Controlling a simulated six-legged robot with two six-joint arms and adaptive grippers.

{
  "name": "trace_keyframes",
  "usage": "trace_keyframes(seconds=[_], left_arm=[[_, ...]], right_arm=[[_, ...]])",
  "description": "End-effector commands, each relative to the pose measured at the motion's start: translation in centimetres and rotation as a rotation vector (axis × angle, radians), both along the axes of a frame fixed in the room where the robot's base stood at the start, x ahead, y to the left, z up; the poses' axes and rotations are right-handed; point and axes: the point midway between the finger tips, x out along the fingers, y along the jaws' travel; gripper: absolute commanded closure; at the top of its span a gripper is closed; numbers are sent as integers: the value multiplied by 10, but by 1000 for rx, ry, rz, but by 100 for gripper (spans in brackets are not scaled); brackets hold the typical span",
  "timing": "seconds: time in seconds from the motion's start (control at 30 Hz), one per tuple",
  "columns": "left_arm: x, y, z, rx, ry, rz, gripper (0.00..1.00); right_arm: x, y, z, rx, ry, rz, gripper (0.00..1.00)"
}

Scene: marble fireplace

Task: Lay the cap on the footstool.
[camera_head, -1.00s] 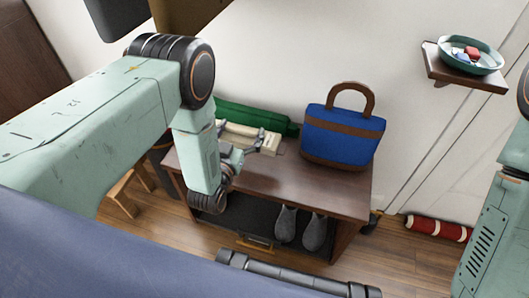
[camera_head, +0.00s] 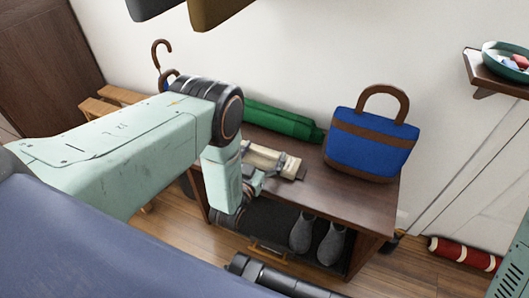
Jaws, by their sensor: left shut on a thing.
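A beige, folded-looking thing (camera_head: 270,160), which looks to be the cap, is at the top of the dark wooden bench. My left gripper (camera_head: 268,168) is shut on it, with a finger showing at its right side. My arm link hides part of the grip. I cannot tell whether the cap touches the bench top. A light wooden piece (camera_head: 100,106), perhaps the footstool, shows at the left behind my left arm, which hides most of it. My right gripper is out of view.
The bench (camera_head: 345,207) also bears a blue bag (camera_head: 370,146) and a green roll (camera_head: 278,122). Grey shoes (camera_head: 328,244) stand on its lower level. A shelf with a bowl (camera_head: 505,62) is at upper right. A red roll (camera_head: 463,252) lies on the floor.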

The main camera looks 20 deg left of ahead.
Motion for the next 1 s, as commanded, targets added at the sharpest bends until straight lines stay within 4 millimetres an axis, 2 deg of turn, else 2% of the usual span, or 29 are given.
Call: trace_keyframes(seconds=[0.1, 0.13, 0.2, 0.67, 1.0], left_arm=[[0, 0, -3, 0, -1, 0, 44], [0, 0, -4, 0, -1, 0, 6], [0, 0, -3, 0, 0, 0, 0], [-2, 0, 2, 0, 1, 0, 0], [-69, 2, 2, 0, 4, 0, 0]], right_arm=[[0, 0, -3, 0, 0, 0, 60], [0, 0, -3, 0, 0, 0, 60], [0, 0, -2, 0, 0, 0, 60], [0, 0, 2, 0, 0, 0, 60], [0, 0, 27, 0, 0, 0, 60]])
